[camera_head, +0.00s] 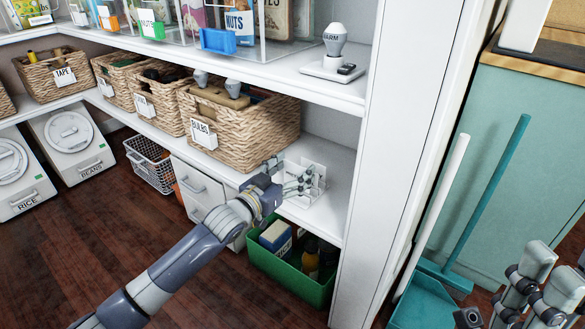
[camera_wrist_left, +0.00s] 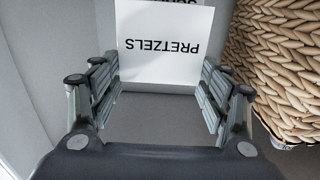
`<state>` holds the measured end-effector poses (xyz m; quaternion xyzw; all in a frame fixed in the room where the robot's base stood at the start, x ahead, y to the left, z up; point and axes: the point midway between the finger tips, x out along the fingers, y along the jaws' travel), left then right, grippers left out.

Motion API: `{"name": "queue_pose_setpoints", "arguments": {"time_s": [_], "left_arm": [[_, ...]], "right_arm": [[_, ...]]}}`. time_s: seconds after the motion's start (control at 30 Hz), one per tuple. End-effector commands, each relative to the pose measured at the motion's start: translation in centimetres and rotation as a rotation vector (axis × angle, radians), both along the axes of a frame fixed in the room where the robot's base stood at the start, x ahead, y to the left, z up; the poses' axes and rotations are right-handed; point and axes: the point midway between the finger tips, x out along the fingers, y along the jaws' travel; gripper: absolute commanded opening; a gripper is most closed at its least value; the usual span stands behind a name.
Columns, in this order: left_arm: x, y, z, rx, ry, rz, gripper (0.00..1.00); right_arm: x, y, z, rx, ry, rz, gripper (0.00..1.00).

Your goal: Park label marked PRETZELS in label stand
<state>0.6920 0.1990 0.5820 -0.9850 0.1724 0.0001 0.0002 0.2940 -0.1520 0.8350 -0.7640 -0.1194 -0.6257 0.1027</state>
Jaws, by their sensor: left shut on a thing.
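The white PRETZELS label (camera_wrist_left: 165,48) stands between the fingers of my left gripper (camera_wrist_left: 160,90) in the left wrist view, its black print upside down. My left gripper (camera_head: 300,184) is shut on this label, low over the shelf at the white label stand (camera_head: 318,185). The fingers partly cover the stand in the head view. Another printed card (camera_wrist_left: 185,2) shows behind the label at the top of the wrist view. I cannot tell whether the label touches the stand. My right gripper (camera_head: 545,285) shows partly at the lower right, and its opening is unclear.
A wicker basket labelled BULBS (camera_head: 245,135) stands close left of the stand. The white shelf post (camera_head: 385,150) rises to the right. An upper shelf (camera_head: 345,92) with a lamp holder (camera_head: 333,67) overhangs. A green crate (camera_head: 290,275) sits below.

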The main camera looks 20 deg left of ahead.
Motion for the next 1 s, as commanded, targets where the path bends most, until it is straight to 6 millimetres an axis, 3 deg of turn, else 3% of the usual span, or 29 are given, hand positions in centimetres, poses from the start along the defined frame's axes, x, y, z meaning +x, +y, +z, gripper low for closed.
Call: {"name": "queue_pose_setpoints", "arguments": {"time_s": [1.0], "left_arm": [[-0.02,0.02,0.0,0.0,0.001,0.0,0.61]], "right_arm": [[-0.15,-0.09,0.53,0.002,0.014,-0.001,0.4]]}}
